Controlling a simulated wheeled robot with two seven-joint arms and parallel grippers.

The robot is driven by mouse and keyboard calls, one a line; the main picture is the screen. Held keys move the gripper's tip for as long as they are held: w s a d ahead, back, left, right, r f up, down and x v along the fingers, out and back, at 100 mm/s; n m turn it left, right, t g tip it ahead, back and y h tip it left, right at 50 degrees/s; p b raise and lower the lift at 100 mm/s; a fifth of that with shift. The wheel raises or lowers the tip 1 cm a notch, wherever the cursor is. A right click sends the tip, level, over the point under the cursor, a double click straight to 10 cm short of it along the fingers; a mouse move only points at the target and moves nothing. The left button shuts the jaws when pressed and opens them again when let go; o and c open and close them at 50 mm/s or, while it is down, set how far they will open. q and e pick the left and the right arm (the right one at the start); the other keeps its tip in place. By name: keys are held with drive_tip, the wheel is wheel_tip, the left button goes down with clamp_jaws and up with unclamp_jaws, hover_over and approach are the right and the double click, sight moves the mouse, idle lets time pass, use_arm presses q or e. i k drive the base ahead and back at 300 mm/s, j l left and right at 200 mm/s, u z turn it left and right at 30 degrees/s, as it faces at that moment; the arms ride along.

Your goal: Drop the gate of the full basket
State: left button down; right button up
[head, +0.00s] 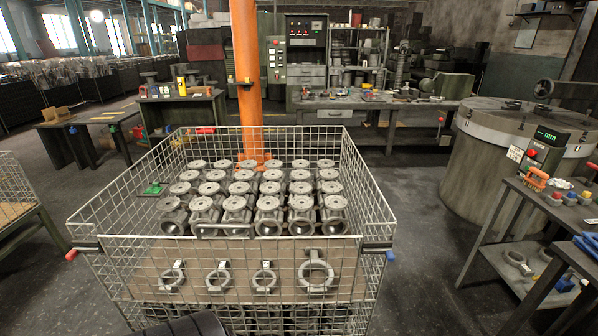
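The full basket (355,170) is a wire mesh crate in the middle of the head view. Several grey valve castings (240,190) stand in rows inside it, with ring-shaped castings (316,273) nearer the front, behind mesh. The front mesh gate (215,258) looks upright, with a wire handle (222,231) at its top middle. A latch with a red tip (71,255) is at the front left corner and one with a blue tip (391,256) at the front right. Neither gripper is in view.
An orange post (246,80) stands right behind the basket. Another mesh basket (12,180) is cut off at the left edge. A bench with tools (575,205) and a large round machine (480,160) stand at the right. Grey floor is clear between basket and bench.

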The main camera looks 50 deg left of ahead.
sight(197, 229)
drive_tip(key=u, duration=2.15)
